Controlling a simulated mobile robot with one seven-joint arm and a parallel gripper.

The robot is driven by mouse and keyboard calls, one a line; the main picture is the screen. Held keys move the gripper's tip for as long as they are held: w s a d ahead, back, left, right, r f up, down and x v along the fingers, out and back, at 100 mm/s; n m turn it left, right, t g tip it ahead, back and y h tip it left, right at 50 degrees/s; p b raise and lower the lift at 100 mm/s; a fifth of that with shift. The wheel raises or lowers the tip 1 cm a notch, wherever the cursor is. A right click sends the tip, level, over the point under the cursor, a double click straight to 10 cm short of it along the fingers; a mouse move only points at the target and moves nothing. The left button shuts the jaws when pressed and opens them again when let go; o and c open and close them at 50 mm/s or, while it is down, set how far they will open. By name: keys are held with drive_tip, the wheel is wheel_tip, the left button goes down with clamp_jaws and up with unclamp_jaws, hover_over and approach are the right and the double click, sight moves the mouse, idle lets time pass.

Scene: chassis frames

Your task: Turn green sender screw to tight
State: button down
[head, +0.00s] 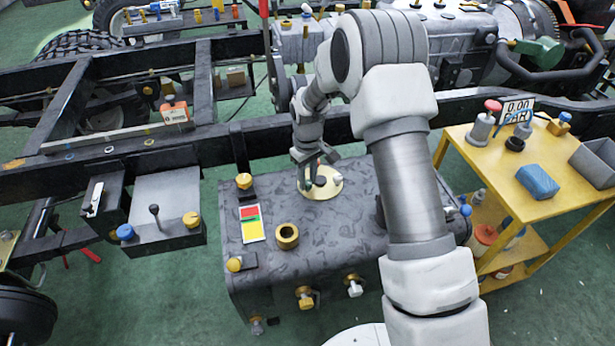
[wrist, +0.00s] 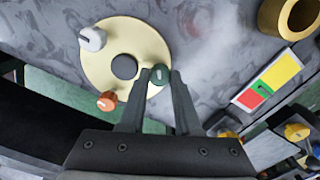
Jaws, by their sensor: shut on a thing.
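The round cream sender plate (head: 329,193) sits on top of the grey tank, and it fills the upper left of the wrist view (wrist: 105,75). The green sender screw (wrist: 159,75) is at the plate's right edge in the wrist view, between the fingertips of my gripper (wrist: 158,73). My gripper is shut on the screw, with a finger on each side. A light slot mark shows on its head. In the head view my gripper (head: 310,180) reaches down over the plate and the green screw is hard to make out.
A white screw (wrist: 92,39), an orange screw (wrist: 107,101) and a dark centre cap (wrist: 124,67) are on the same plate. A red, green and yellow card (head: 252,224) and a brass ring (head: 287,236) are on the tank. A yellow cart (head: 485,158) stands right; chassis rails run behind.

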sight(308, 182)
drive_tip(key=m, duration=0.4)
drive_tip(key=shift+r+m+p, duration=0.1)
drive_tip(key=shift+m+p, duration=0.2)
drive_tip(key=shift+p, duration=0.1)
drive_tip(key=shift+m, duration=1.5)
drive_tip(key=c, duration=0.6)
unclamp_jaws()
drive_tip(key=shift+p, duration=0.3)
wheel_tip(308, 182, up, 17)
drive_tip(key=p, duration=0.3)
drive_tip(key=shift+r+p, duration=0.15)
drive_tip(key=shift+p, duration=0.25)
